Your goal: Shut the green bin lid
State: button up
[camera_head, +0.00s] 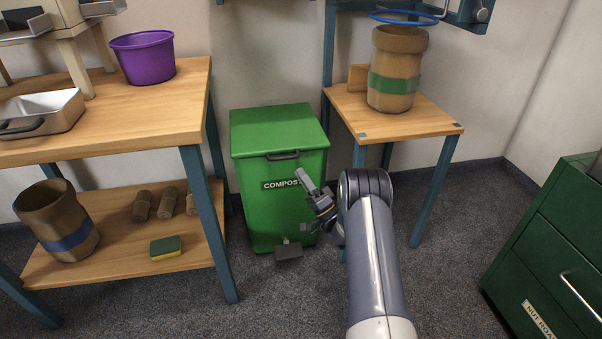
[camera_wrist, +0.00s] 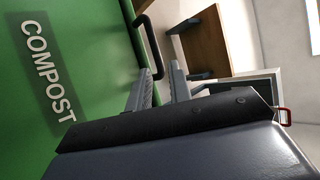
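The green bin (camera_head: 265,215), labelled COMPOST, stands on the floor between two wooden tables. Its green lid (camera_head: 275,128) lies flat over the top and looks shut in the head view. A dark handle (camera_head: 283,155) sits at the lid's front edge and shows near the fingertips in the wrist view (camera_wrist: 150,45). My gripper (camera_head: 303,200) is in front of the bin's right side, lower than the handle. In the wrist view its two fingers (camera_wrist: 162,75) are apart with nothing between them. I cannot tell whether a finger touches the bin.
A dark pedal (camera_head: 288,252) sticks out at the bin's foot. The left table (camera_head: 150,115) holds a purple bucket (camera_head: 143,57). A green drawer cabinet (camera_head: 545,235) stands at far right. Carpet (camera_head: 455,270) is clear before it.

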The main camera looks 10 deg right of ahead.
jog(key=shift+s+d+f, duration=0.15)
jog(key=shift+d+f, duration=0.2)
jog(key=shift+f, duration=0.45)
jog(key=shift+s+d+f, duration=0.15)
jog(key=shift+d+f, duration=0.15)
jog(key=shift+f, duration=0.45)
